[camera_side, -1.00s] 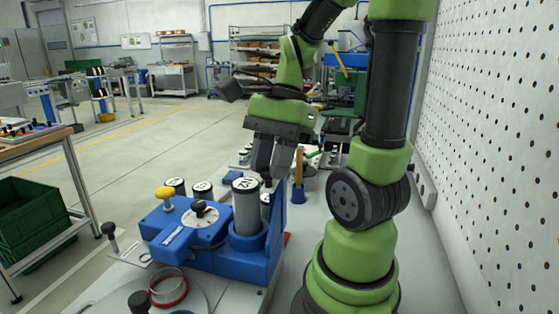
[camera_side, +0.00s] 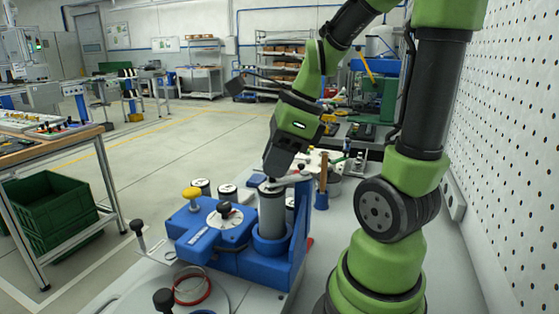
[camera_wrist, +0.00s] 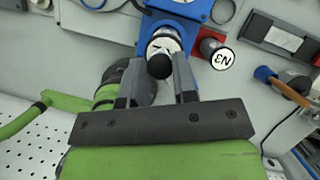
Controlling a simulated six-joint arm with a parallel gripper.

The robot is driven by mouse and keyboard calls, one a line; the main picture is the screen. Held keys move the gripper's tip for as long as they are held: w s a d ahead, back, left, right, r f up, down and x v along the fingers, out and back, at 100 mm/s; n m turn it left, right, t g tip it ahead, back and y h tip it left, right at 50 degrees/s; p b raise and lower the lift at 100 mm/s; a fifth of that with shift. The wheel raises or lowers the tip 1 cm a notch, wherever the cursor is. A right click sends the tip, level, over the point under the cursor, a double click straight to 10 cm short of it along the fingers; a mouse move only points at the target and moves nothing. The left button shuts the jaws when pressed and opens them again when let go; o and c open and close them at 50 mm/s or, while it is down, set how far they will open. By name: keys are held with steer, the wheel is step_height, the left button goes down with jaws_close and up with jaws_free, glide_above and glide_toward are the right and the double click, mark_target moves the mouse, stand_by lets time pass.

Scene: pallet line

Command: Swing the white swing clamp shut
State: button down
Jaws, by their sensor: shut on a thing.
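The white swing clamp (camera_side: 292,179) reaches from the top of the blue post (camera_side: 301,215) leftward over the grey cylinder (camera_side: 271,212), which stands upright in the blue fixture (camera_side: 232,262). My gripper (camera_side: 274,172) is above the cylinder's top, shut on the clamp's free end. In the wrist view a black ball knob (camera_wrist: 160,66) lies between the two fingers of my gripper (camera_wrist: 158,82). The fingers hide part of the clamp, and I cannot tell whether it touches the cylinder.
A wooden-handled tool in a blue holder (camera_side: 321,198) stands to the right. A red ring (camera_side: 192,290) lies in front.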

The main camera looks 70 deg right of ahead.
steer(key=shift+w+d+m, duration=0.15)
steer(key=shift+m, duration=0.15)
stand_by(0.4)
steer(key=c, duration=0.9)
jaws_free()
steer(key=v, duration=1)
